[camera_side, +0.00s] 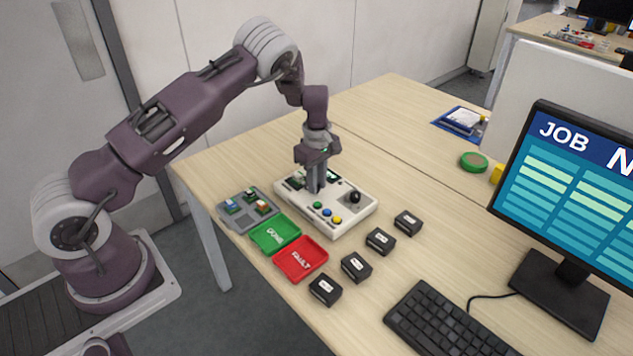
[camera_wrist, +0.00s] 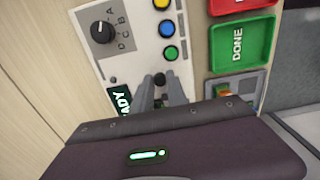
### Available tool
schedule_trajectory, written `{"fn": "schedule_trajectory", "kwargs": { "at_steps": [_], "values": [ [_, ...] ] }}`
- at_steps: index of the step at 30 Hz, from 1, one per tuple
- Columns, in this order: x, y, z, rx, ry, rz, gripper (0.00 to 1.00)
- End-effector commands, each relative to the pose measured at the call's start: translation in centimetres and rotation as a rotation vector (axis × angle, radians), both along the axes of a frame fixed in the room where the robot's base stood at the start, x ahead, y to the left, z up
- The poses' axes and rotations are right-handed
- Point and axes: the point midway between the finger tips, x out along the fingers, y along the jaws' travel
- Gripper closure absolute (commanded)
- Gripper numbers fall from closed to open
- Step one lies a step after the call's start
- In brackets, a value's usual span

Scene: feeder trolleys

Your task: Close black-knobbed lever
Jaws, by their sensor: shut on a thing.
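The black-knobbed lever shows in the wrist view as a small round black knob (camera_wrist: 159,79) between my fingertips, on a white control box (camera_side: 351,216). My gripper (camera_side: 316,189) points down at the box's near-left part and hides the lever in the side view. In the wrist view my gripper (camera_wrist: 161,86) has its two grey fingers on either side of the knob, shut on it. The lever's shaft and its exact tilt are hidden.
Beside the lever, the box carries green (camera_wrist: 171,53), blue and yellow buttons, a black dial (camera_wrist: 101,33) and a lit display (camera_wrist: 120,101). A green DONE tray (camera_side: 258,246), red FAULT tray (camera_side: 287,270) and grey parts tray (camera_side: 233,216) adjoin. Several black blocks (camera_side: 380,241) stand nearby.

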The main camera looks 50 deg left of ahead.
Motion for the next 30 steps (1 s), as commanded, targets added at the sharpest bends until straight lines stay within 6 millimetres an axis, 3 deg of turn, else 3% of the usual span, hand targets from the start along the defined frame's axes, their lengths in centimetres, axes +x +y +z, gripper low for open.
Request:
{"fn": "schedule_trajectory", "kwargs": {
  "at_steps": [8, 9, 12, 22, 30],
  "values": [
    [0.2, 0.0, 0.1, 0.000, -0.005, 0.001, 1.00],
    [0.2, 0.0, 0.1, 0.000, -0.005, 0.001, 0.78],
    [0.1, 0.0, 0.1, 0.000, -0.004, 0.001, 0.60],
    [0.1, 0.0, 0.6, 0.000, -0.004, 0.000, 0.60],
    [0.2, 0.0, 5.9, 0.000, -0.006, 0.000, 0.60]
  ]
}}
